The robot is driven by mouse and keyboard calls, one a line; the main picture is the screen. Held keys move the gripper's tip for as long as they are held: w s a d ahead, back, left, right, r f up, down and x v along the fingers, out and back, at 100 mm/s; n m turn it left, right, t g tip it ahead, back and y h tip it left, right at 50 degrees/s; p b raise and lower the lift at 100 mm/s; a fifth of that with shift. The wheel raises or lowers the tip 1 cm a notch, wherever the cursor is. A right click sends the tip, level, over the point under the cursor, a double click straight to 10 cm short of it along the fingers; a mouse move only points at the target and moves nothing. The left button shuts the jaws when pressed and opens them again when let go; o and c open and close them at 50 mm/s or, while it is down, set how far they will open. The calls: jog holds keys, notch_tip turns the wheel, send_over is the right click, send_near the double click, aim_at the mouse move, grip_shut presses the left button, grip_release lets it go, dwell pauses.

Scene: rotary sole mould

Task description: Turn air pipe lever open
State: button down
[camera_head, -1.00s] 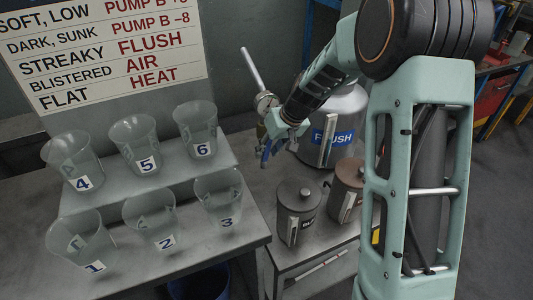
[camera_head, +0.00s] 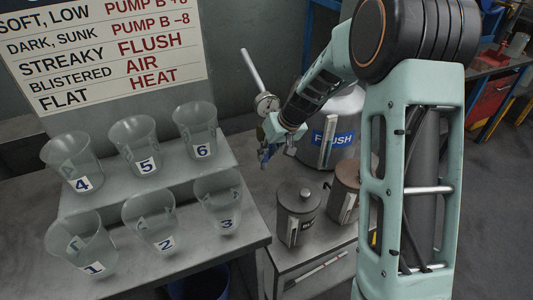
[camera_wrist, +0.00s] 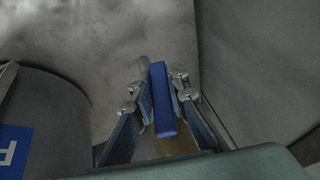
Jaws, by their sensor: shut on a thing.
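The blue air pipe lever (camera_wrist: 161,100) stands between the two fingers of my gripper (camera_wrist: 160,88) in the wrist view. The fingers are shut on it, one on each side. A brass-coloured part shows below the lever. In the head view my gripper (camera_head: 265,155) is small and points down, in front of the silver FLUSH tank. A pale slanted pipe (camera_head: 252,70) with a round gauge (camera_head: 267,104) rises just behind it. The lever is hard to make out there, and my wrist hides part of the valve.
The silver FLUSH tank (camera_head: 345,112) stands close to the right of my gripper. A dark lidded can (camera_head: 297,222) and a brown can (camera_head: 344,190) stand in front on the metal bench. Several numbered clear cups, such as cup 3 (camera_head: 218,200), stand at left.

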jog(key=shift+d+t+h+p, duration=0.15)
jog(key=shift+t+h+p, duration=0.2)
jog(key=shift+h, duration=0.15)
jog(key=shift+w+d+n+h+p, duration=0.15)
jog(key=shift+d+n+h+p, duration=0.2)
jog(key=shift+h, duration=0.25)
jog(key=c, duration=1.9)
grip_release()
jog(key=shift+t, duration=0.25)
jog(key=v, duration=1.2)
jog(key=shift+w, duration=0.1)
